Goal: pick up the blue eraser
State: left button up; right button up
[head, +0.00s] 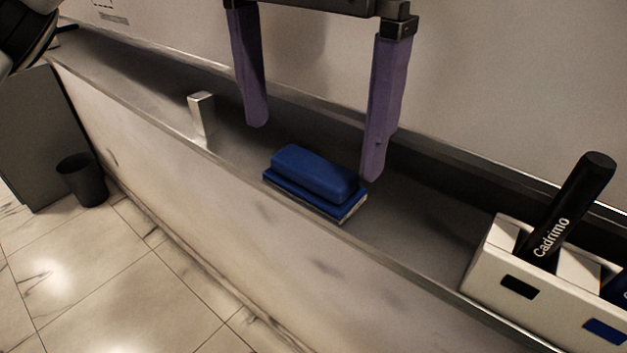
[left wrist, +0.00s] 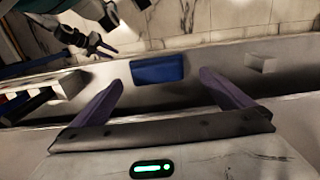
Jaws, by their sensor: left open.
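The blue eraser (head: 312,176) lies on the grey ledge, a blue block on a wider base with a pale lower edge. It also shows in the left wrist view (left wrist: 157,69). My left gripper (head: 314,150) is open, its two purple fingers pointing down, spread wider than the eraser's width, behind and above it in the head view. In the left wrist view its fingers (left wrist: 160,80) flank the near side of the eraser; nothing is between them. What looks like my right gripper (left wrist: 100,42) is small at the upper left there; its jaws are unclear.
A white holder (head: 485,266) with a black marker (head: 566,212) stands right on the ledge (head: 425,222). A small pale block (head: 202,116) stands left of the eraser. The wall rises behind; a dark bin (head: 83,180) is on the floor.

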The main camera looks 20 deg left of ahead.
aim_at(313, 163)
pick_arm(q)
jog(key=f, duration=0.5)
jog(key=shift+s+d+b, duration=0.1)
jog(key=shift+d+b, duration=0.15)
jog(key=shift+b, duration=0.05)
jog(key=shift+c, duration=0.4)
jog(key=c, duration=1)
